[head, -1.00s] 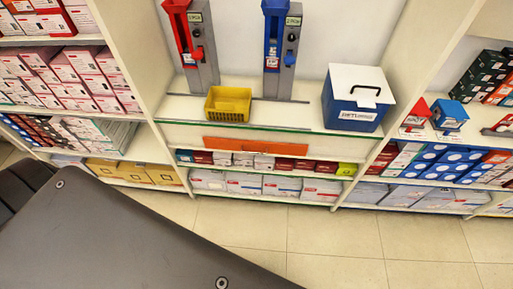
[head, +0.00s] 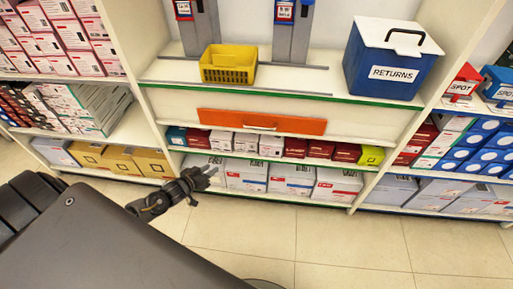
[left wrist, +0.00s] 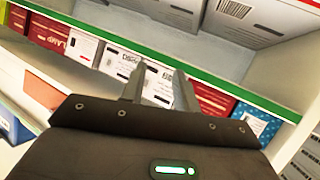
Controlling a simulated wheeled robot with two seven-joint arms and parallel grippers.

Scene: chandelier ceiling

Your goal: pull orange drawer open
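The orange drawer (head: 290,125) shows as a wide flat front under the middle shelf in the head view, and it looks shut. A pale handle shows at its lower middle edge. My left gripper (head: 214,174) is below and left of the drawer, apart from it, in front of the lower shelf boxes. In the left wrist view its two fingers (left wrist: 159,88) stand apart with nothing between them, with boxes behind. My right gripper is not in view.
A yellow basket (head: 228,66) and a blue returns box (head: 388,62) stand on the shelf above the drawer. Small boxes (head: 271,145) and larger white boxes (head: 291,180) fill the shelves below. The tiled floor (head: 330,240) in front is clear.

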